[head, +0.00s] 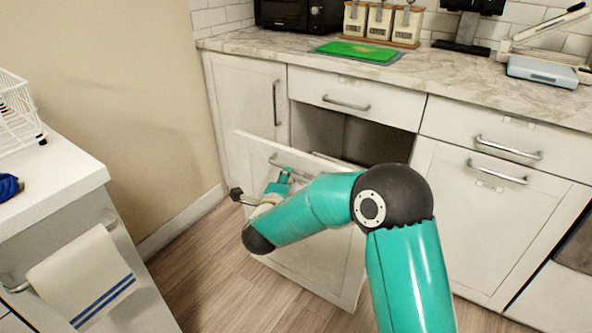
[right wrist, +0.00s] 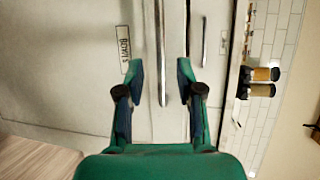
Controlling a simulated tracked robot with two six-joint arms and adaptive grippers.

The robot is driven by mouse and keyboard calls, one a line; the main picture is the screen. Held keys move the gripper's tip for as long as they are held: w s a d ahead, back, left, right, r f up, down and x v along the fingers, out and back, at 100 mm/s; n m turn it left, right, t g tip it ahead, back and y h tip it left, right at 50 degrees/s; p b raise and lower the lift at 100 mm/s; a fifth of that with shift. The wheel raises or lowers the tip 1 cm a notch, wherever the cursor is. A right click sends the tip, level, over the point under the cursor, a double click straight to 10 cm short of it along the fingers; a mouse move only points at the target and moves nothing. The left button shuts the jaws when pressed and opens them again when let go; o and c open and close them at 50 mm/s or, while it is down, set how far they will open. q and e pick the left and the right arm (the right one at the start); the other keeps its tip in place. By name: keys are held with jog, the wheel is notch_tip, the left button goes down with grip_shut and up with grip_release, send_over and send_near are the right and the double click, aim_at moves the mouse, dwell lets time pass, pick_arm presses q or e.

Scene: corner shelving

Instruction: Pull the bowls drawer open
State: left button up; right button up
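The bowls drawer (head: 325,265) is a tall white front in the lower cabinets; in the head view it stands out from the cabinet, with a dark gap behind its top edge. Its grey bar handle (head: 277,161) runs along the upper part of the front. In the right wrist view the BOWLS label (right wrist: 125,48) shows beside the handle (right wrist: 161,45). My right gripper (right wrist: 160,68) is open, with one finger on each side of the handle and a visible gap to both. In the head view my right gripper (head: 284,173) is partly hidden by my arm. My left gripper is not in view.
A shallow drawer (head: 345,92) above is shut. The marble counter (head: 450,75) holds a green board (head: 357,51), canisters (head: 380,22) and a scale (head: 542,71). A white side counter (head: 60,175) with a hanging towel (head: 82,277) stands at left. Wooden floor (head: 205,275) lies between.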

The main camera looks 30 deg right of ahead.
jog(key=x, duration=0.7)
jog(key=shift+f, duration=0.1)
jog(key=shift+a, duration=0.1)
grip_shut()
jog(key=shift+s, duration=0.1)
